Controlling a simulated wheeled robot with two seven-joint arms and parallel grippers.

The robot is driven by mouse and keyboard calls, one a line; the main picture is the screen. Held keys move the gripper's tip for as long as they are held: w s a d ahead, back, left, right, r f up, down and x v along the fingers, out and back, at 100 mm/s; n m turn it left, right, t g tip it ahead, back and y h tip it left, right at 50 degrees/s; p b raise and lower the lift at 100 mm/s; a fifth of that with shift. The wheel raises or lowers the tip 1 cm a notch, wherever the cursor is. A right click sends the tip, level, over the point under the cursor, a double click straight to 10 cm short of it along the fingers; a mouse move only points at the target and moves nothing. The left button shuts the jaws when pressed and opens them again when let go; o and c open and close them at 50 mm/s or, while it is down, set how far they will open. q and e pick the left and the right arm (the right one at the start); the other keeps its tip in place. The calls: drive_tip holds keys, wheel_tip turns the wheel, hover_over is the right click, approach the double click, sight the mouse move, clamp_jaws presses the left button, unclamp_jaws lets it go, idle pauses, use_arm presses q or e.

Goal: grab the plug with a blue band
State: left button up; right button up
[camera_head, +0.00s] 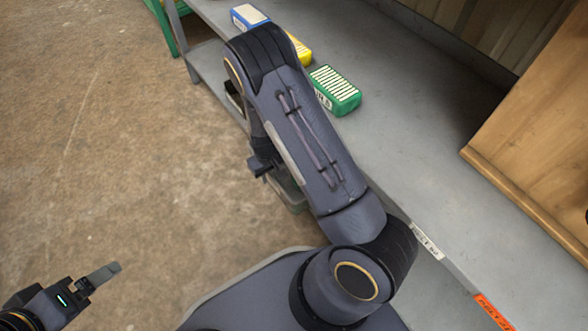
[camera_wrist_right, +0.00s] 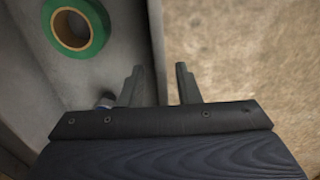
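No plug with a blue band can be made out for certain. In the right wrist view, a small pale and bluish thing (camera_wrist_right: 105,102) shows beside the left finger, mostly hidden by the gripper; I cannot tell what it is. My right gripper (camera_wrist_right: 160,84) is open, with nothing seen between its fingers, over the edge of a grey surface. In the head view my right arm hides most of this gripper, and only a dark part (camera_head: 261,166) shows beside the bench. My left gripper (camera_head: 104,274) is at the lower left, above the floor, seen side-on.
A green tape roll (camera_wrist_right: 76,28) lies on the grey surface. The grey bench (camera_head: 405,130) carries a green box (camera_head: 336,91), a yellow box (camera_head: 300,50) and a blue box (camera_head: 248,17). A wooden cabinet (camera_head: 540,120) stands at right. The floor at left is clear.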

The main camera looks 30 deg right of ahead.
drive_tip(key=shift+f, duration=0.5)
drive_tip(key=shift+r, duration=0.1)
clamp_jaws()
drive_tip(key=shift+r, duration=0.2)
